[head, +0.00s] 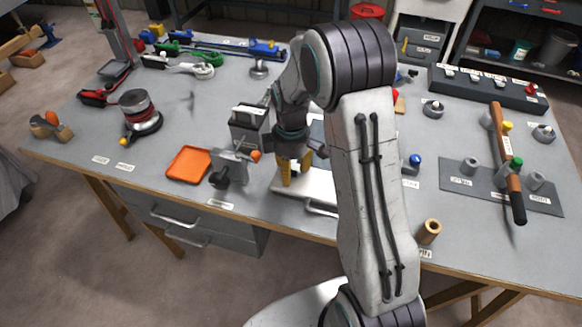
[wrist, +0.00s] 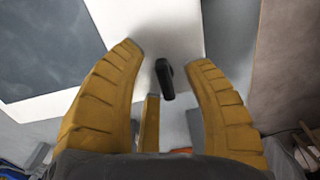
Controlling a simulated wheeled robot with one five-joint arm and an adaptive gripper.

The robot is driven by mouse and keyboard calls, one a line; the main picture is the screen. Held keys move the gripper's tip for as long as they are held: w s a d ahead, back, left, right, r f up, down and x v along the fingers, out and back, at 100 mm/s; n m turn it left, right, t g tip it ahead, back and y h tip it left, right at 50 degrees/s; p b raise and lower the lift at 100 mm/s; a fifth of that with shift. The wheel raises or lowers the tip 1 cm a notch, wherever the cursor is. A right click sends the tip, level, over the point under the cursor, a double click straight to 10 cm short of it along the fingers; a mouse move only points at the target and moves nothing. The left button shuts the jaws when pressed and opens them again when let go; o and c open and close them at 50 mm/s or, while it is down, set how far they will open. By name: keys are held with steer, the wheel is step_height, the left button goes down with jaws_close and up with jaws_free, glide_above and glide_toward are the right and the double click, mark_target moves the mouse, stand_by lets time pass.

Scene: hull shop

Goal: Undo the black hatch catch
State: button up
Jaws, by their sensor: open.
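The black hatch catch (wrist: 165,79) is a small dark upright lever on the white hatch panel (wrist: 163,28) in the wrist view. My gripper (wrist: 166,58) is open, with its yellow fingers on either side of the catch and visible gaps between them and it. A third yellow finger shows just left of the catch. In the head view my gripper (head: 295,176) points down over the white panel (head: 322,188) near the table's front edge. The catch is hidden there behind my gripper and arm.
A grey block (head: 250,125) stands close behind left of my gripper. A grey clamp with an orange knob (head: 233,166) and an orange tray (head: 188,163) lie left.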

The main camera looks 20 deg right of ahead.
steer(key=shift+r, duration=0.1)
step_height(320, 180, up, 12)
stand_by(0.5)
stand_by(0.6)
steer(key=s+f+m+g, duration=0.1)
steer(key=s+f+m, duration=0.3)
steer(key=s+m, duration=0.55)
steer(key=s+r+m+t, duration=0.1)
steer(key=s+r+t, duration=0.3)
steer(key=s+r, duration=0.5)
steer(key=shift+s+a+t+p, duration=0.3)
steer(key=shift+s+p, duration=0.1)
steer(key=shift+s, duration=1.4)
